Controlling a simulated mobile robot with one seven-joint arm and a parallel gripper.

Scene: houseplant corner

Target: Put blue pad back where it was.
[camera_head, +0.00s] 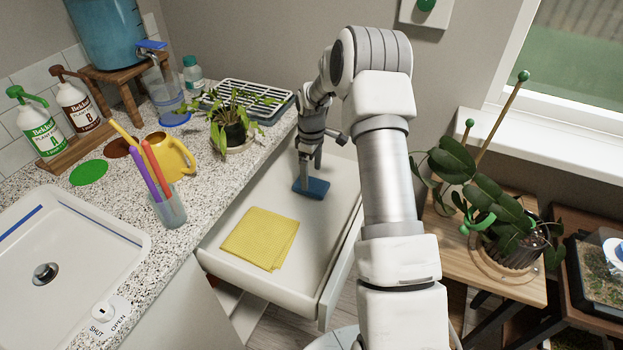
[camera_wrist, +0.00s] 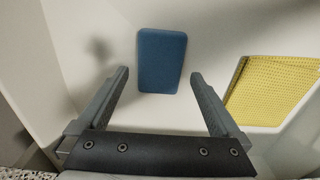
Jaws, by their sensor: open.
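The blue pad (camera_head: 314,188) lies flat on the floor of the open white drawer (camera_head: 222,262), toward its back. In the wrist view the blue pad (camera_wrist: 161,60) shows whole, beyond my fingertips and roughly centred between them. My gripper (camera_head: 308,172) is over the pad in the head view, with its fingers pointing down. In the wrist view my gripper (camera_wrist: 157,72) is open, with nothing between its fingers. A small gap seems to separate the fingertips from the pad; I cannot tell its exact size.
A folded yellow cloth (camera_head: 260,238) lies in the drawer's front part, right of the pad in the wrist view. The counter (camera_head: 195,195) beside the drawer holds a cup of pens (camera_head: 168,207), a yellow mug (camera_head: 171,157) and a potted plant (camera_head: 233,132). A wooden plant table (camera_head: 505,282) stands right.

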